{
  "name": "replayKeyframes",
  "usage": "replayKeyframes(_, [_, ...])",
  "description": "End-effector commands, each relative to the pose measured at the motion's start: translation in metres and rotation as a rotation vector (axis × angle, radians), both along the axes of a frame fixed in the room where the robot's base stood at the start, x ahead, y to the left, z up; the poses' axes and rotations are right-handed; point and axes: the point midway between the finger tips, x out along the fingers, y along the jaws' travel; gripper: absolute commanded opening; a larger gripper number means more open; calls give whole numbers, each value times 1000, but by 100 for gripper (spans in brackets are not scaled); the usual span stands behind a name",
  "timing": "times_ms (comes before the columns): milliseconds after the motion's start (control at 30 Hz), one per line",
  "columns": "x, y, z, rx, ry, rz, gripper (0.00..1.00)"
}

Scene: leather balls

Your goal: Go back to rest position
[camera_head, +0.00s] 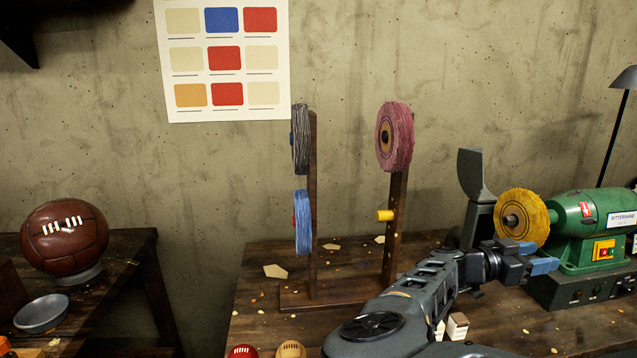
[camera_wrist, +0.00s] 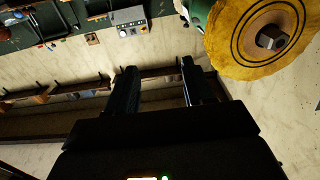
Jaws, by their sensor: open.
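My gripper (camera_head: 538,268) is at the right in the head view, just below the yellow buffing wheel (camera_head: 522,218) of the green grinder (camera_head: 590,228). Its blue fingertips point right, toward the grinder's base. In the wrist view my gripper (camera_wrist: 160,85) shows two dark fingers spread apart with nothing between them. The yellow wheel (camera_wrist: 258,38) fills the upper right of that view, close to the right finger but with no clear contact. My arm reaches across the workbench from the bottom of the head view.
A wooden stand (camera_head: 312,215) on the workbench (camera_head: 255,325) holds grey, blue and pink wheels, with a bare yellow peg (camera_head: 385,215). A brown leather ball (camera_head: 64,237) sits on the left table near a grey dish (camera_head: 42,313). A gap separates the tables. A lamp (camera_head: 622,80) stands far right.

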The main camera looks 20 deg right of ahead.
Motion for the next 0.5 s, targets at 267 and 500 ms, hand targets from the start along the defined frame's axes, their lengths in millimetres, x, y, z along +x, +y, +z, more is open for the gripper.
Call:
replayKeyframes(267, [-23, -19, 8, -90, 27, 6, 52])
replayKeyframes(500, [-51, -40, 23, -217, 64, 30, 52])
